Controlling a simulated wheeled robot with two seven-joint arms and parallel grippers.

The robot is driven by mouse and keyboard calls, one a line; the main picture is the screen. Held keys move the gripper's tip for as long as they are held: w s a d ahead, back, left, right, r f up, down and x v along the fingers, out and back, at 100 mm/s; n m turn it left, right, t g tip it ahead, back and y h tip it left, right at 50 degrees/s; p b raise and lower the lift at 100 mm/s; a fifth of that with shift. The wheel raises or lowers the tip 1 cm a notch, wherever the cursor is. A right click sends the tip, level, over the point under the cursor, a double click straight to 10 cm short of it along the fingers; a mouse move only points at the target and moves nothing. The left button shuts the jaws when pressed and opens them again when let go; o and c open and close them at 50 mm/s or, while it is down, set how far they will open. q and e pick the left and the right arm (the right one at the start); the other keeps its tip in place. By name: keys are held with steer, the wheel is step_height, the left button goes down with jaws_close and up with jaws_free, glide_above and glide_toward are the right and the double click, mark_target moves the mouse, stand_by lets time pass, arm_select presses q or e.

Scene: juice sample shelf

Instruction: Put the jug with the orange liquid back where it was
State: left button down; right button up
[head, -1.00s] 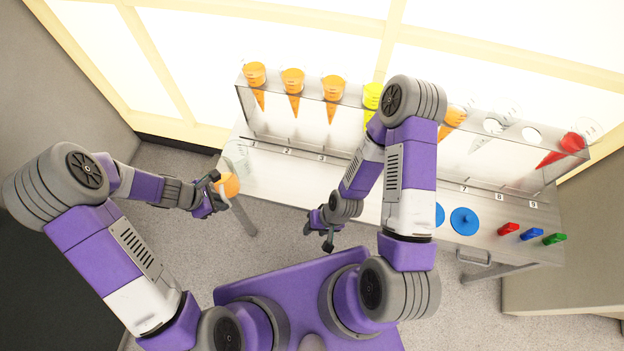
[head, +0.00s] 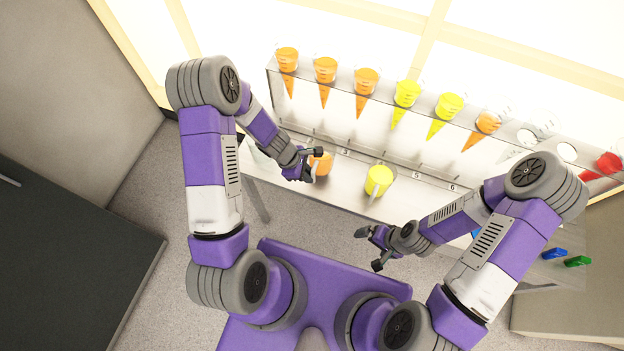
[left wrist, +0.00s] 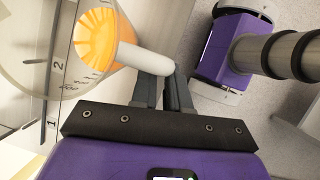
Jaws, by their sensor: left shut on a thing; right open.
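The jug with the orange liquid (head: 321,164) is at my left gripper (head: 304,165), over the table's front part near label 3. In the left wrist view the orange jug (left wrist: 97,38) shows from above, with its pale handle (left wrist: 147,60) running to the fingers. My left gripper (left wrist: 168,90) is shut on that handle. I cannot tell whether the jug touches the table. My right gripper (head: 372,249) is open and empty, in front of the table.
A yellow jug (head: 379,180) stands on the table right of the orange one. A clear jug (head: 257,153) stands at the left end. A clear rack (head: 440,120) behind holds several cones of orange, yellow, clear and red. Blue (head: 554,253) and green (head: 578,261) pieces lie at the right.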

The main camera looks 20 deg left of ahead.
arm_select(q)
step_height(320, 180, down, 4)
steer(key=shift+d+r+b, duration=0.1)
steer(key=shift+b, duration=0.5)
steer(key=shift+w+f, duration=0.1)
steer(key=shift+f, duration=0.25)
steer(key=shift+f, duration=0.1)
steer(key=c, duration=1.1)
jaws_free()
